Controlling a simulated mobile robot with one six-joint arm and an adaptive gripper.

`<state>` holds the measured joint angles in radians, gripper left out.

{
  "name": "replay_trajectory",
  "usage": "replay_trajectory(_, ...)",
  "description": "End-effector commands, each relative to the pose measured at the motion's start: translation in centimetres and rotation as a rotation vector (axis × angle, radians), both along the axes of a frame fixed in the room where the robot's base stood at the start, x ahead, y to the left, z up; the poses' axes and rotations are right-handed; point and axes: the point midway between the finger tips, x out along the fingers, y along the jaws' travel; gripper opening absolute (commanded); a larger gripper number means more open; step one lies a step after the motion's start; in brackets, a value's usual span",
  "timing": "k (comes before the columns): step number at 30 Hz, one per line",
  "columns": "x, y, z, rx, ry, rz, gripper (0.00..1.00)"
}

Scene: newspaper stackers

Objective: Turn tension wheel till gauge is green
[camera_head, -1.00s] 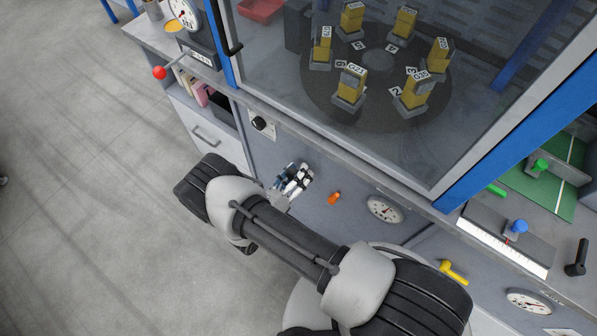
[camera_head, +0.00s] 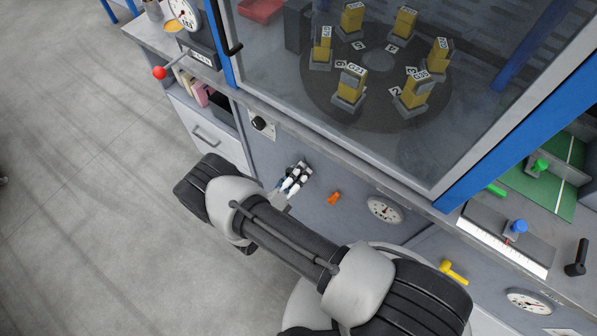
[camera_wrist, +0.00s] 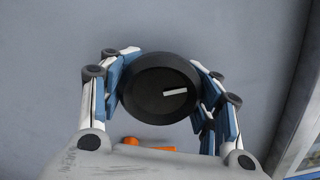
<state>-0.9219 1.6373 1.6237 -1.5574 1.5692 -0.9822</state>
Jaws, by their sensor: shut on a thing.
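The tension wheel, a round black knob with a white mark, shows in the wrist view (camera_wrist: 160,90). Its mark points to the right and slightly up. My gripper (camera_wrist: 160,95) has a blue-and-white finger on each side of the wheel and is shut on it. In the head view my gripper (camera_head: 296,178) is at the grey front panel, and its fingers and wrist mostly hide the wheel. A round white gauge (camera_head: 384,209) is on the same panel to the right. Its needle and colours are too small to read clearly.
An orange handle (camera_head: 333,198) sits between my gripper and the gauge; it also shows low in the wrist view (camera_wrist: 150,147). A black knob (camera_head: 259,123) is up and left on the panel. A glazed case with a turntable (camera_head: 380,62) stands above. Grey floor is open at left.

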Motion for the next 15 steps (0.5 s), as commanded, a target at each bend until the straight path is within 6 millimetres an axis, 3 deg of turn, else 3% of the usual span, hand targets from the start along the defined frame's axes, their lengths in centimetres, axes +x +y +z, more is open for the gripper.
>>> replay_trajectory(2,-0.02,-0.02,-0.03,0.0,0.0,-0.001,0.29)
replay_trajectory(3,-0.02,-0.02,-0.03,0.0,0.0,-0.001,0.53)
replay_trajectory(15,-0.01,-0.01,-0.01,0.001,-0.001,0.0,0.79)
